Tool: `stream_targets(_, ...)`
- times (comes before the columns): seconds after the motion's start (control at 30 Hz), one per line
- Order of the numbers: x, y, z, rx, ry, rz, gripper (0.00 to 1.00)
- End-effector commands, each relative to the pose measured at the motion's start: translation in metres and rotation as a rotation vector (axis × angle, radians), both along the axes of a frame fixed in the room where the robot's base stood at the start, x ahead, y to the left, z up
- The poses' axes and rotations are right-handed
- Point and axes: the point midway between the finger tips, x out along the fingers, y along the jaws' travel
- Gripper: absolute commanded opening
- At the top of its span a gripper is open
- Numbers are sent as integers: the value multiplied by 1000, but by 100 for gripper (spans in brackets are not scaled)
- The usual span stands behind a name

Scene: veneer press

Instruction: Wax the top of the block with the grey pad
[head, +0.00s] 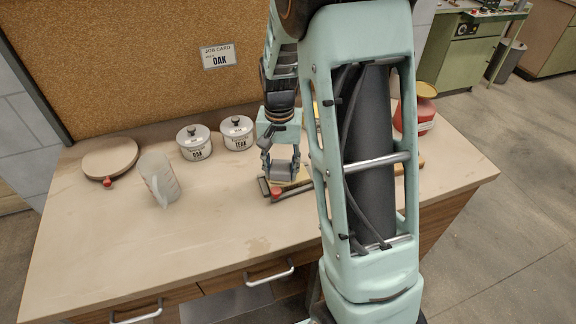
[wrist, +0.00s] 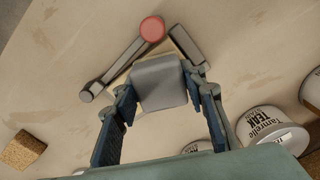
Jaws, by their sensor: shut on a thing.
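My gripper (head: 281,160) is shut on the grey pad (head: 284,173), over the workbench. In the wrist view the pad (wrist: 160,84) sits between the two blue-lined fingers. A tan block (head: 303,177) shows only in part beneath and beside the pad, so most of its top is hidden. It lies at a dark bar clamp or frame (head: 264,187) with a red knob (head: 276,192). I cannot tell whether the pad touches the block. In the wrist view the bars (wrist: 120,66) and the red knob (wrist: 152,29) lie just beyond the pad.
White lidded pots marked OAK (head: 194,146) and TEAK (head: 237,134) stand left of my gripper. A clear jug (head: 160,181) and a round board (head: 108,158) are farther left. A red item (head: 418,119) stands at the right. The bench's front left is clear.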

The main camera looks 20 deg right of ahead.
Motion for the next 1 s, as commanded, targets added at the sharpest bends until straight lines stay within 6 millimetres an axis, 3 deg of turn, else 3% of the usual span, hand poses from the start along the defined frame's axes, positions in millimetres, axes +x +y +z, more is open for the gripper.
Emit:
stream_targets(0.5,0,35,-2,0,1,3,19)
stream_targets(0.83,-1,37,-3,1,3,0,19)
stream_targets(1.0,-1,36,8,1,3,1,19)
